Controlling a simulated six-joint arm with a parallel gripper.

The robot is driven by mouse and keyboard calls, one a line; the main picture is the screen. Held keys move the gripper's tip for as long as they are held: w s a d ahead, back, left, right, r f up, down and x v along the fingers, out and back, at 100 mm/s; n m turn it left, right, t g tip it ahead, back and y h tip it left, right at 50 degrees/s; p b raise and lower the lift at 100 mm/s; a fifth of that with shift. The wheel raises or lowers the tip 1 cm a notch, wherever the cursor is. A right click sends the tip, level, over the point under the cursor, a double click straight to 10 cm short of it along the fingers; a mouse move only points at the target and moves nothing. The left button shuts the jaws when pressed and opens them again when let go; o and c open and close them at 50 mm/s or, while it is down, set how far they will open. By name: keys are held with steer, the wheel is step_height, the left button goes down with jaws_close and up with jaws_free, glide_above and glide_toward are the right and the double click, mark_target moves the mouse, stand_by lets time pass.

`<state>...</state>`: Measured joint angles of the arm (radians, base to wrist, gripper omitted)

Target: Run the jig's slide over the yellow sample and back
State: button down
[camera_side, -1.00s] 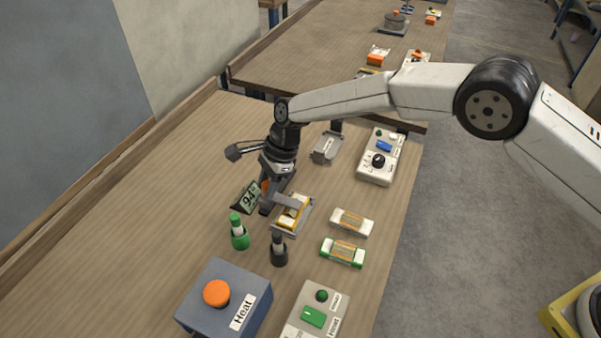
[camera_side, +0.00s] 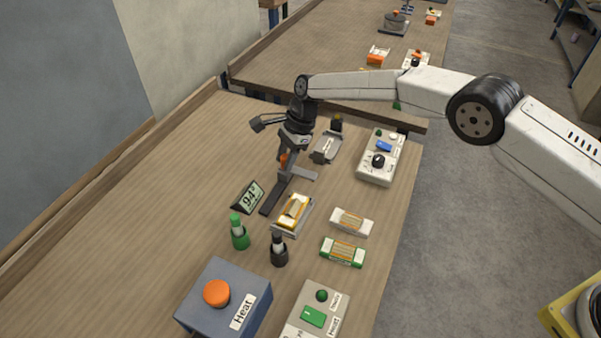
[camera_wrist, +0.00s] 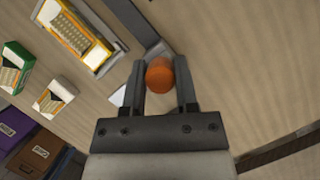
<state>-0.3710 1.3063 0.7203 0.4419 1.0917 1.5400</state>
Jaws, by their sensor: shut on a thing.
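The yellow sample (camera_side: 293,212) lies on the jig's grey bed in the side view. It also shows at upper left in the wrist view (camera_wrist: 75,35). The jig's slide, with a grey cross arm (camera_side: 300,172) and an orange knob (camera_side: 284,158), stands at the far end of the dark rail (camera_side: 271,198). The cross arm is beyond the sample and clear of it. My gripper (camera_side: 287,157) is shut on the orange knob, which shows between the fingers in the wrist view (camera_wrist: 159,75).
A display reading 94 (camera_side: 249,197) stands left of the rail. A green bottle (camera_side: 239,233) and black bottle (camera_side: 279,249) stand nearer. White (camera_side: 352,221) and green (camera_side: 342,252) samples lie to the right. A grey holder (camera_side: 326,147) and control box (camera_side: 381,158) are beyond.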

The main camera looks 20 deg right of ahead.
steer(key=shift+w+d, duration=0.25)
steer(key=shift+d, duration=0.05)
steer(key=c, duration=0.6)
jaws_free()
steer(key=shift+o, duration=1.2)
steer(key=shift+a, duration=0.1)
steer(key=v, duration=0.8)
steer(key=shift+s, duration=0.1)
